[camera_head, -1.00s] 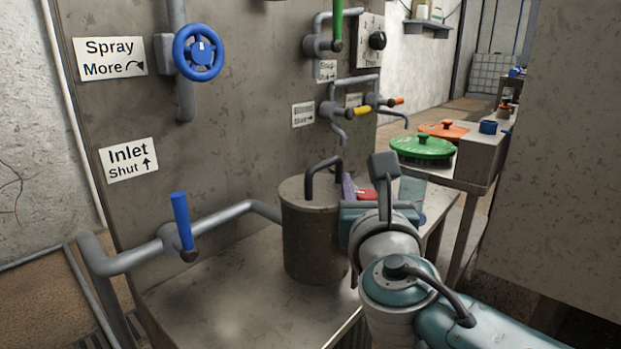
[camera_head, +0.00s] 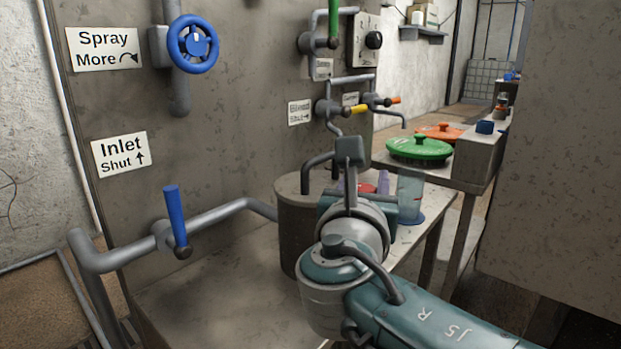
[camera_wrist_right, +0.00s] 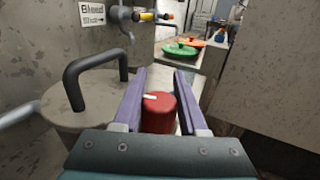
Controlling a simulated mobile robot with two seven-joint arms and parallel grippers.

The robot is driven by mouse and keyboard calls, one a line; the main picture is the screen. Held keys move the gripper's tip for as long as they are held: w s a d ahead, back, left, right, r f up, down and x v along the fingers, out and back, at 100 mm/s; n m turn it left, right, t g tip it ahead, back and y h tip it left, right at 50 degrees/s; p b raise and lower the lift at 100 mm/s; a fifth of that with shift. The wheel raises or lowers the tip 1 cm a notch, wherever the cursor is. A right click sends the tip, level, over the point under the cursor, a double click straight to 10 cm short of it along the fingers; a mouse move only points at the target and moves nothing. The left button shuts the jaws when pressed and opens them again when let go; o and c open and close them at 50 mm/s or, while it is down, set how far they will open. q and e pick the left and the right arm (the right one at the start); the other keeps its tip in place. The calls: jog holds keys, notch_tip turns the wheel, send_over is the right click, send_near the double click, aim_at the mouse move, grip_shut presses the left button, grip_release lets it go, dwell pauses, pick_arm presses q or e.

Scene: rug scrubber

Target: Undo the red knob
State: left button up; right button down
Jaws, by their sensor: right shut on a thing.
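The red knob (camera_wrist_right: 159,113) is a short red cylinder with a small white mark on top. In the right wrist view it sits between the two purple fingers of my right gripper (camera_wrist_right: 161,73), which is shut on it. In the head view only a small red patch of the knob (camera_head: 367,188) shows behind my right wrist. The base of the knob and most of the finger contact are hidden. My left gripper is not in view.
A grey metal canister (camera_head: 297,222) with a bent handle stands close to the left of my right gripper. A blue lever (camera_head: 176,215) and a blue wheel (camera_head: 193,43) are on the left panel. A green lid (camera_head: 419,148) lies on the bench behind.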

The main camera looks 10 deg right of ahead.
jog(key=shift+c, duration=2.2)
grip_release()
jog(key=p+v, duration=0.3)
jog(key=v, duration=0.7)
jog(key=p+v, duration=0.2)
jog(key=v, duration=0.7)
